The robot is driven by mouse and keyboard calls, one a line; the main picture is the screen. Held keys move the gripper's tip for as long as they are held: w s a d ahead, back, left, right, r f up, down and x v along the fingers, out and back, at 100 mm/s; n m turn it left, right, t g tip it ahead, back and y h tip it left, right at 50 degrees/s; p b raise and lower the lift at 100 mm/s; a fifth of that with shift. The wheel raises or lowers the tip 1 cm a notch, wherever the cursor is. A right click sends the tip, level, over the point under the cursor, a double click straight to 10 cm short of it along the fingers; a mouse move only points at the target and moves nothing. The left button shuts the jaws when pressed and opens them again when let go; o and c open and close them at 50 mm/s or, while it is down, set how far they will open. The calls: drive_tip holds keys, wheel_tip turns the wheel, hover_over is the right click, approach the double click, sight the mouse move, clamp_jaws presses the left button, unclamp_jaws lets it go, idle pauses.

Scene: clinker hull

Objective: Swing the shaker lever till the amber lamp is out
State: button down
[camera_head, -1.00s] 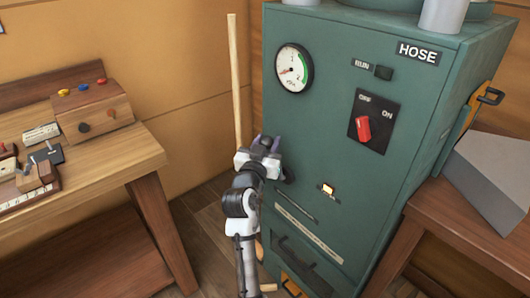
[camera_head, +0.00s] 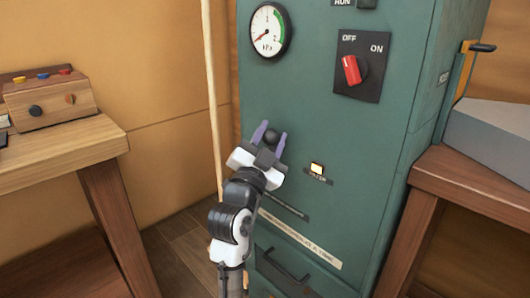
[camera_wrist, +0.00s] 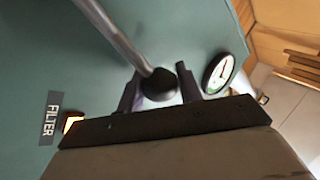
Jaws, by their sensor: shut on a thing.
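The shaker lever's round black knob (camera_head: 271,137) sits between the fingers of my gripper (camera_head: 270,135), which is shut on it in front of the green cabinet (camera_head: 330,130). In the wrist view the knob (camera_wrist: 159,84) ends a grey metal rod (camera_wrist: 112,32) and lies between the two fingers of my gripper (camera_wrist: 160,92). The amber lamp (camera_head: 317,168) glows on the cabinet front, right of my gripper. It also glows in the wrist view (camera_wrist: 71,122), beside the FILTER label (camera_wrist: 51,118).
A dial gauge (camera_head: 269,31) and a red switch (camera_head: 352,70) turned toward OFF are above. A long wooden pole (camera_head: 212,100) stands left of the cabinet. A workbench (camera_head: 60,150) is at left and a wooden table (camera_head: 470,190) at right.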

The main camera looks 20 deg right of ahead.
drive_tip(key=shift+s+d+f+m+h+b, duration=0.2)
drive_tip(key=shift+s+f+m+h+b, duration=0.25)
drive_tip(key=shift+m+b, duration=0.55)
drive_tip(key=shift+s+r, duration=0.1)
drive_tip(key=c, duration=1)
unclamp_jaws()
drive_tip(key=shift+o, duration=0.2)
drive_tip(key=shift+b, duration=0.3)
